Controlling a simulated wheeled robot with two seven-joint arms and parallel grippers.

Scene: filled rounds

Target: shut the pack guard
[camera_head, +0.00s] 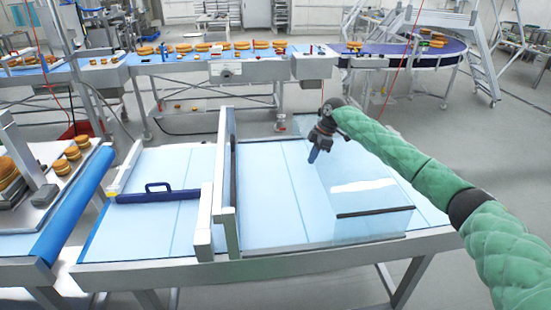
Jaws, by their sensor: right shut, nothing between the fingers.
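The pack guard looks like a clear panel (362,186) with a dark strip (375,212) along its near edge. It is over the right part of the light-blue table, beside a pale upright frame (225,185). Its exact tilt is hard to tell because it is see-through. My right gripper (314,155) is shut and empty, pointing down by the panel's far left part. I cannot tell whether it touches the panel. My green-sleeved right arm comes in from the right. My left gripper is out of view.
A dark blue bar with a handle (157,194) lies on the table's left part. A blue-edged conveyor (68,215) with filled rounds (72,153) stands at the left. A long conveyor line (215,66) runs behind, with grey floor between.

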